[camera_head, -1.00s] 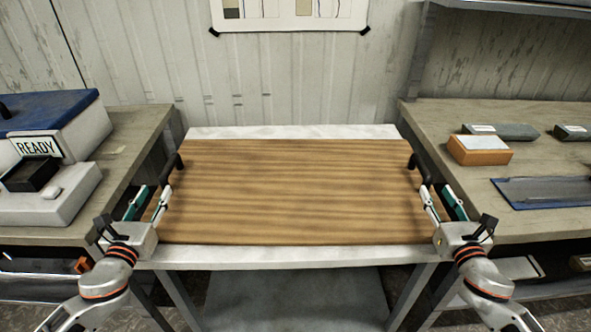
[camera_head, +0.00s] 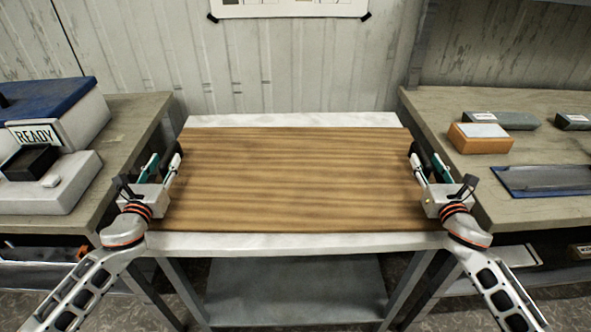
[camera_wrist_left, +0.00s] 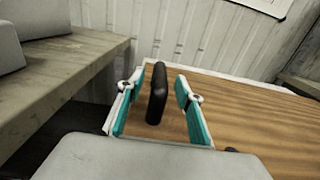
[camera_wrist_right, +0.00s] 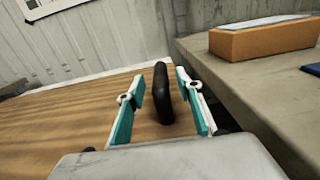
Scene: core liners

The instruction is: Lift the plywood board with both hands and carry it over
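The plywood board (camera_head: 295,180) is brown with dark grain and lies flat on a white-topped table (camera_head: 295,121). A black handle stands at each end. In the left wrist view the left handle (camera_wrist_left: 157,92) stands between the spread fingers of my left gripper (camera_wrist_left: 160,95), with gaps on both sides. In the right wrist view the right handle (camera_wrist_right: 163,92) stands between the spread fingers of my right gripper (camera_wrist_right: 160,95), apart from both. In the head view my left gripper (camera_head: 163,170) and right gripper (camera_head: 428,168) are at the board's two ends.
A bench on the left (camera_head: 130,135) holds a blue-lidded box (camera_head: 50,97) and a READY sign (camera_head: 36,136). A bench on the right (camera_head: 450,165) holds an orange block (camera_head: 480,140), grey blocks and a blue-edged sheet (camera_head: 545,181). Both benches stand close beside my grippers.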

